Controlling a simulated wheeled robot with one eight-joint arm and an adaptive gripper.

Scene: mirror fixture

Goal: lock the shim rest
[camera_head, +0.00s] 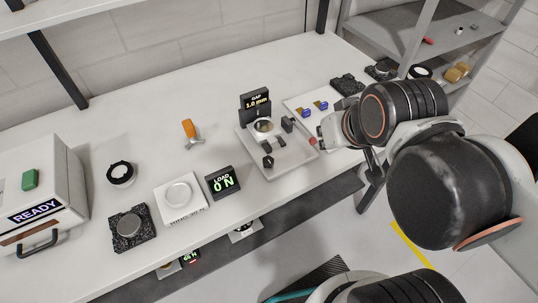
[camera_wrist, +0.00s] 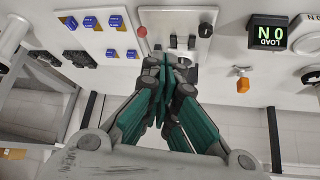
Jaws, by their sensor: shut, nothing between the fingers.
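The mirror fixture (camera_head: 292,158) is a pale plate with a round mirror (camera_head: 264,126), dark clamp parts and a black sign reading GAP 1.0 mm (camera_head: 256,104) behind. A black knob (camera_head: 267,161) stands at its front, and a red knob (camera_head: 312,141) is at its right side. The wrist view also shows the red knob (camera_wrist: 142,31) and black knob (camera_wrist: 205,29). I cannot tell which part is the shim rest or its lock. My gripper (camera_wrist: 166,62) is shut and empty; its teal fingers overlap the fixture in the wrist view, between the two knobs, hiding part of it.
Left of the fixture are a LOAD 0 N display (camera_head: 222,182), a white ring stand (camera_head: 180,196), an orange-handled tool (camera_head: 189,129) and a READY box (camera_head: 38,190). Blue blocks (camera_head: 305,112) lie on a white tray to the right. The table's front edge is close to the fixture.

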